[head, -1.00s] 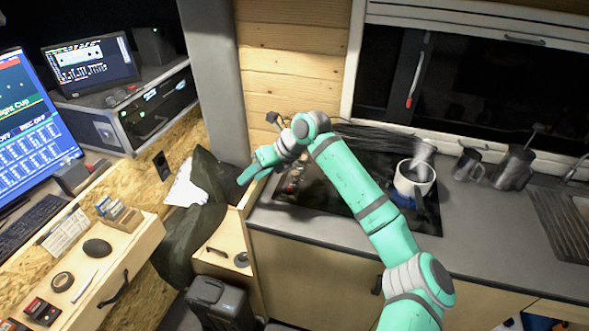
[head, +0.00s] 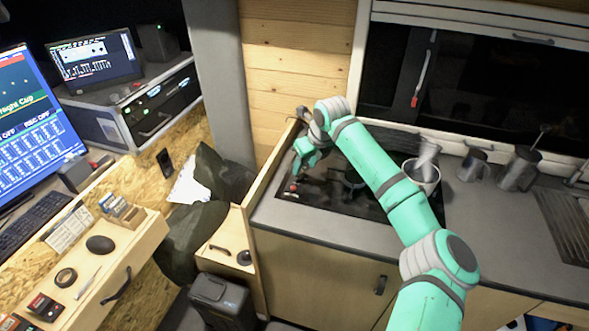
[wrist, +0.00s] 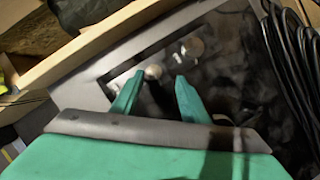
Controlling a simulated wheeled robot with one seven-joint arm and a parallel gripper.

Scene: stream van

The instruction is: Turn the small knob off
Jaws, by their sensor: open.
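The black hob (head: 345,203) is set in the grey counter, with a strip of controls at its left end. In the wrist view, a small round pale knob (wrist: 153,72) sits on that strip, and a larger round knob (wrist: 191,47) sits beyond it to the upper right. My gripper (wrist: 159,76) is open, with its two green fingers on either side of the small knob; I cannot tell whether they touch it. In the head view, my gripper (head: 297,165) is over the hob's left end and mostly hides the controls. A small red spot (head: 293,187) shows there.
A pale wooden panel edge (wrist: 95,45) runs close along the left of the controls. Dark cables (wrist: 285,60) lie to the right in the wrist view.

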